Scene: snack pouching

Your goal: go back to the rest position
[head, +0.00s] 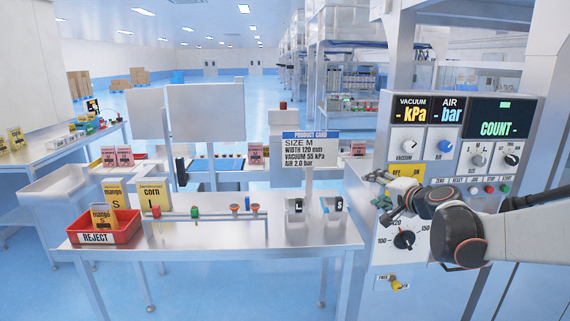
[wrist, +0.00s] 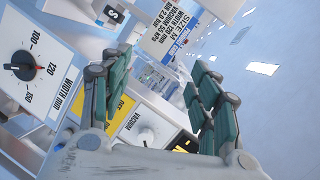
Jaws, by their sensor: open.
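My gripper (head: 386,190) is in front of the machine's control panel in the head view, at the right. In the wrist view its green-padded fingers (wrist: 160,95) are spread apart with nothing between them. The panel (head: 440,150) shows a vacuum knob (head: 408,147), an air knob (head: 446,147) and a width dial (head: 404,240). The width dial also shows in the wrist view (wrist: 24,68), its pointer near 120. My gripper hides part of the panel around the yellow OFF/ON plate (head: 405,170).
A steel table (head: 240,235) stands at left centre. On it are a red reject bin (head: 125,228) with a mango pouch, a corn pouch (head: 154,196), a rail with small coloured parts and two small size blocks (head: 333,206). A product card (head: 310,150) reads size M, width 120 mm.

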